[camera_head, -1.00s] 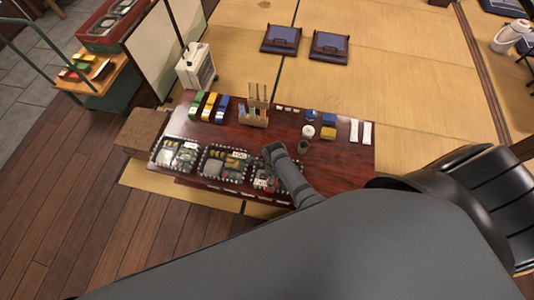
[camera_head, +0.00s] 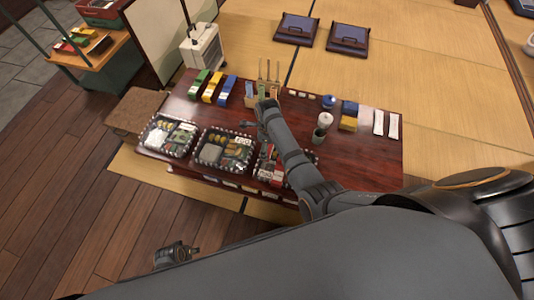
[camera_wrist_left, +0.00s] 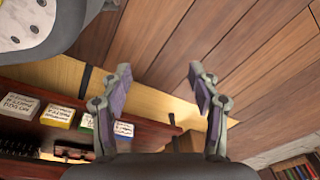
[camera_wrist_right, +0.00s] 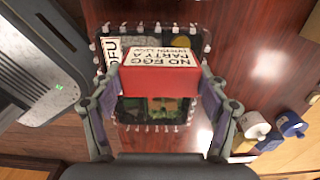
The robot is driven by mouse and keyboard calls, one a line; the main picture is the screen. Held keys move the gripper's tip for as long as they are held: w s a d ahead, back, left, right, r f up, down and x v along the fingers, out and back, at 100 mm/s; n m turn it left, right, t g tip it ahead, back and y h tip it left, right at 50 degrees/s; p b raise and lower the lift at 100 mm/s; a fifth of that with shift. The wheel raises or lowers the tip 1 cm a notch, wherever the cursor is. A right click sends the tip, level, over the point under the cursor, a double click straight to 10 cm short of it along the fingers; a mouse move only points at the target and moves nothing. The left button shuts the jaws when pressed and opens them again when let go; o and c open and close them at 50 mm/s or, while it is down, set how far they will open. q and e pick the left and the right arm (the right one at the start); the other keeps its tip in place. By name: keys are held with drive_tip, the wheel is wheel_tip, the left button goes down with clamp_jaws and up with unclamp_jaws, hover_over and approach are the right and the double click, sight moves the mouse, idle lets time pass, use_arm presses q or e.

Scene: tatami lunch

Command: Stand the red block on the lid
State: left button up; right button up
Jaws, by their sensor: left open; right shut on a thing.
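My right gripper (camera_wrist_right: 158,88) is shut on the red block (camera_wrist_right: 160,84), which has a white lettered label on its face, in the right wrist view. Behind the block in that view is a black box with a white-dotted rim (camera_wrist_right: 193,47) and food inside. I cannot tell any separate lid. In the head view my right gripper (camera_head: 266,108) is over the table in front of the wooden holder; the held block cannot be made out there. My left gripper (camera_head: 177,254) is open and empty near the floor side; its spread fingers show in the left wrist view (camera_wrist_left: 155,85).
On the dark red table (camera_head: 350,170) stand food boxes (camera_head: 199,160) along the near edge. Green, yellow and blue labelled blocks (camera_head: 213,88) stand at back left, a wooden holder (camera_head: 277,88) behind my gripper. Cups (camera_head: 325,120) and white strips (camera_head: 393,125) are at right.

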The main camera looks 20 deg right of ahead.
drive_tip(key=shift+w+f, duration=0.1)
drive_tip(key=shift+w, duration=0.05)
drive_tip(key=shift+w+f+b, duration=0.15)
drive_tip(key=shift+f+b, duration=0.75)
drive_tip(key=shift+b, duration=0.35)
drive_tip(key=shift+f+b, duration=0.8)
drive_tip(key=shift+b, duration=0.1)
use_arm(q)
drive_tip(key=w+d+r, duration=0.3)
drive_tip(key=w+r, duration=0.1)
drive_tip(key=r, duration=0.8)
drive_tip(key=shift+d+h, duration=0.15)
drive_tip(key=shift+h, duration=0.15)
drive_tip(key=shift+w+r, duration=0.1)
use_arm(e)
drive_tip(key=o, duration=1.1)
drive_tip(key=shift+f, duration=0.15)
drive_tip(key=shift+o, duration=0.2)
use_arm(q)
drive_tip(key=shift+r, duration=0.1)
